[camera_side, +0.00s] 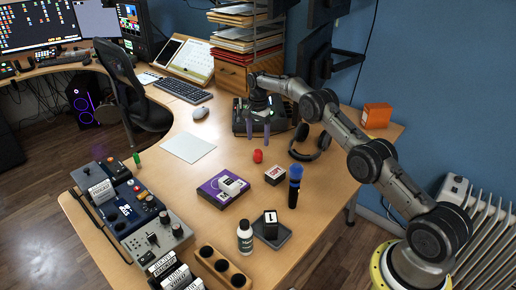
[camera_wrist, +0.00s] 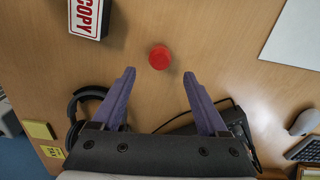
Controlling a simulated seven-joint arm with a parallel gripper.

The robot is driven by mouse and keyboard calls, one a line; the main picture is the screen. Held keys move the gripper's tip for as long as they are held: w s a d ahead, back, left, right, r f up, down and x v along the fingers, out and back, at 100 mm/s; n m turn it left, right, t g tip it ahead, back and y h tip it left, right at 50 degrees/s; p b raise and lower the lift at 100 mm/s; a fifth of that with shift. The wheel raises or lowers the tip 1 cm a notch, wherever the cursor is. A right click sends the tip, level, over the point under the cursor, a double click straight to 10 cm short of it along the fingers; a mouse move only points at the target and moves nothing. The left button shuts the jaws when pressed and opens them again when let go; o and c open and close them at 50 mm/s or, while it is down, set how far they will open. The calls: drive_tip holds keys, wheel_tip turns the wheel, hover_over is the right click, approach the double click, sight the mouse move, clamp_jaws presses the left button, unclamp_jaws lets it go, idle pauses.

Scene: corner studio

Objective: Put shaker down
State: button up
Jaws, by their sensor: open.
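A small red rounded object (camera_side: 258,156), which looks like the shaker, stands on the wooden desk (camera_side: 225,130). It also shows in the wrist view (camera_wrist: 159,57), just beyond the fingertips and centred between them. My gripper (camera_side: 258,129) is open, its two purple fingers spread and pointing down. In the wrist view my gripper (camera_wrist: 159,74) has nothing between its fingers. The red object appears apart from both fingers.
A red-and-white COPY box (camera_side: 275,175) and black headphones (camera_side: 310,142) lie near the red object. A purple box (camera_side: 222,188), a blue-topped upright object (camera_side: 295,186) and a bottle (camera_side: 245,238) stand nearer the camera. Bare desk surrounds the red object.

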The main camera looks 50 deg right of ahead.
drive_tip(key=shift+r, duration=2.15)
wheel_tip(320, 180, up, 14)
drive_tip(key=n+t, duration=0.1)
drive_tip(key=n, duration=0.2)
hover_over(258, 151)
drive_tip(key=s+a, duration=0.4)
drive_tip(key=a, duration=0.1)
drive_tip(key=s+a+r+n+t, duration=0.2)
drive_tip(key=s+a+r+n, duration=0.2)
drive_tip(key=s+a+r, duration=0.45)
drive_tip(key=s+a+r+n+t, duration=0.1)
drive_tip(key=s+a+r+n, duration=0.15)
drive_tip(key=s, duration=0.65)
drive_tip(key=s+a+r+n, duration=0.1)
drive_tip(key=s+n, duration=0.2)
drive_tip(key=s, duration=0.6)
drive_tip(key=s+a+f+n, duration=0.1)
drive_tip(key=s+f+n, duration=0.1)
drive_tip(key=s, duration=0.5)
drive_tip(key=s+a+f+n+t, duration=0.1)
drive_tip(key=s+f, duration=0.3)
drive_tip(key=s, duration=0.4)
drive_tip(key=shift+a+f+n+t, duration=0.3)
drive_tip(key=shift+f+n, duration=0.05)
drive_tip(key=shift+f, duration=0.05)
